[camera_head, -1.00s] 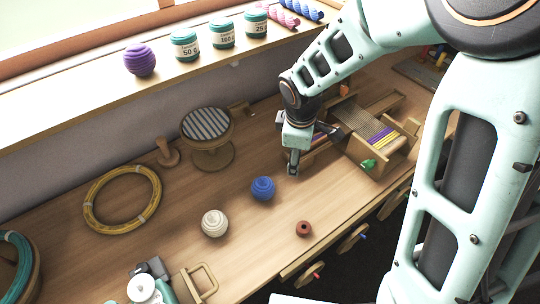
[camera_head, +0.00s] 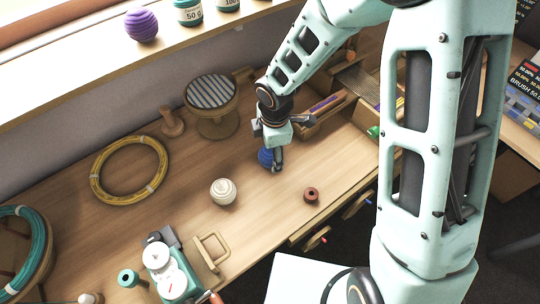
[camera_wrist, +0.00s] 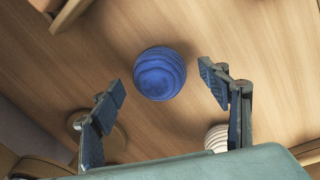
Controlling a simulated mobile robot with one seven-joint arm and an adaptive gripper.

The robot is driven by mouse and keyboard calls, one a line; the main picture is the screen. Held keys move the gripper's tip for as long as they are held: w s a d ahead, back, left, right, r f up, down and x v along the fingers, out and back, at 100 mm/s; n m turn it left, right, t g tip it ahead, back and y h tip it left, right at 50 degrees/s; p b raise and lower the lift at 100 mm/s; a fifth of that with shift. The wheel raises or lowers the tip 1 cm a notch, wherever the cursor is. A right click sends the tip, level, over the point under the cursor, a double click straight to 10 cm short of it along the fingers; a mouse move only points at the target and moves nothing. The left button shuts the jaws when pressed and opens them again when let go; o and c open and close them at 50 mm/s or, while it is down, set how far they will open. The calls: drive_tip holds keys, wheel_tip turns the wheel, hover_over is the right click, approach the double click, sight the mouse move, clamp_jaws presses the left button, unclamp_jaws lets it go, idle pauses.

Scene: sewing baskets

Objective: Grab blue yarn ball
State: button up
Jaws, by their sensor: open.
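The blue yarn ball (camera_head: 266,157) sits on the wooden bench in the head view, partly hidden behind my gripper (camera_head: 276,163). In the wrist view the whole blue ball (camera_wrist: 160,73) shows, ahead of and roughly midway between the fingers. My gripper (camera_wrist: 162,90) is open, with one finger on either side and nothing between the pads. The fingers appear apart from the ball in the wrist view; the exact height above it is hard to tell.
A striped round stool (camera_head: 211,92), a yellow hoop (camera_head: 128,169) and a small loom (camera_head: 326,107) stand around. Bare bench lies between the white ball and hoop.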

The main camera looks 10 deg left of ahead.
sight(270, 151)
drive_tip(key=f, duration=0.3)
drive_tip(key=shift+w+a+f, duration=0.2)
drive_tip(key=shift+w+f, duration=0.05)
drive_tip(key=c, duration=1.2)
drive_tip(key=shift+r, duration=0.15)
drive_tip(key=shift+c, duration=0.2)
